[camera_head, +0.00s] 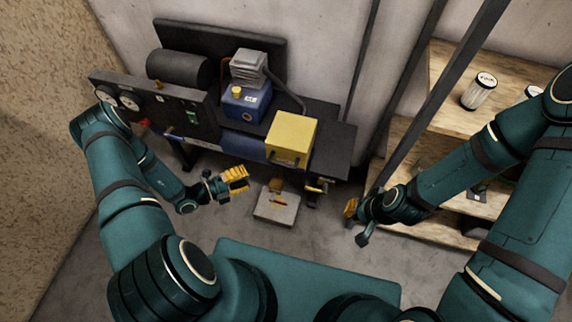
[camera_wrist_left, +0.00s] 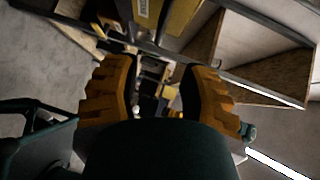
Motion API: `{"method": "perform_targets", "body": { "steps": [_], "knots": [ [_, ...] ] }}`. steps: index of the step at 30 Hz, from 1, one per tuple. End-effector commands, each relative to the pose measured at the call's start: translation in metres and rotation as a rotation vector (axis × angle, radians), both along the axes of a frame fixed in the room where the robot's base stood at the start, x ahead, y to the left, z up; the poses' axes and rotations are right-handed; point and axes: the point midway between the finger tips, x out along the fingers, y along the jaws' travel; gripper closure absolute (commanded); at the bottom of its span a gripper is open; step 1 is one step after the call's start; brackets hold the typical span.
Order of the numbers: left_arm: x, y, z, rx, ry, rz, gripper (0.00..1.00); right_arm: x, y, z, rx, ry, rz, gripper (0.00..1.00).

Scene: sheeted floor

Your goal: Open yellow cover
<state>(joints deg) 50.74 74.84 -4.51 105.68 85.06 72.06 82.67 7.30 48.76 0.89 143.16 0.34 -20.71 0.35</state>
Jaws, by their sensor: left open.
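The yellow cover (camera_head: 291,138) is a box-shaped yellow housing on the dark machine bench in the head view. A yellow part near the top of the left wrist view (camera_wrist_left: 182,20) appears to be the same cover, cut off by the frame edge. My left gripper (camera_head: 236,179) has orange fingers and is open and empty, in front of the bench, lower and to the left of the cover. Its two fingers show apart in the left wrist view (camera_wrist_left: 160,90). My right gripper (camera_head: 352,209) is to the lower right of the cover, apart from it; its finger opening is unclear.
A blue unit (camera_head: 245,104) with a yellow cap stands left of the cover, beside a black panel with gauges (camera_head: 128,101). A light pedal-like block (camera_head: 276,205) lies on the floor below the bench. Wooden shelves (camera_head: 450,115) with a white jar (camera_head: 479,92) stand at right.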

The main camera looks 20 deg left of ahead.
Motion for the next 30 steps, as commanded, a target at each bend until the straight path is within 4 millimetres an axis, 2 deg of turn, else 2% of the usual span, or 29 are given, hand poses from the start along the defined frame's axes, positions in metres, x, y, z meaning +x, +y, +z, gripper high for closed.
{"method": "perform_targets", "body": {
  "steps": [5, 18, 24, 30],
  "knots": [
    [0.016, -0.019, -0.002, -0.003, -0.003, -0.006, 0.57, 0.0, 0.0, 0.0, 0.0, 0.001, 0.001, 1.0],
    [0.071, -0.08, -0.014, 0.002, -0.005, -0.01, 0.57, -0.001, 0.0, -0.004, 0.0, 0.002, 0.002, 1.0],
    [0.086, -0.095, -0.017, 0.003, -0.004, -0.009, 0.57, -0.002, 0.0, -0.005, 0.0, 0.003, 0.002, 1.0],
    [0.09, -0.1, -0.017, 0.003, -0.004, -0.008, 0.57, -0.002, 0.0, -0.005, 0.001, 0.004, 0.003, 1.0]
  ]
}}
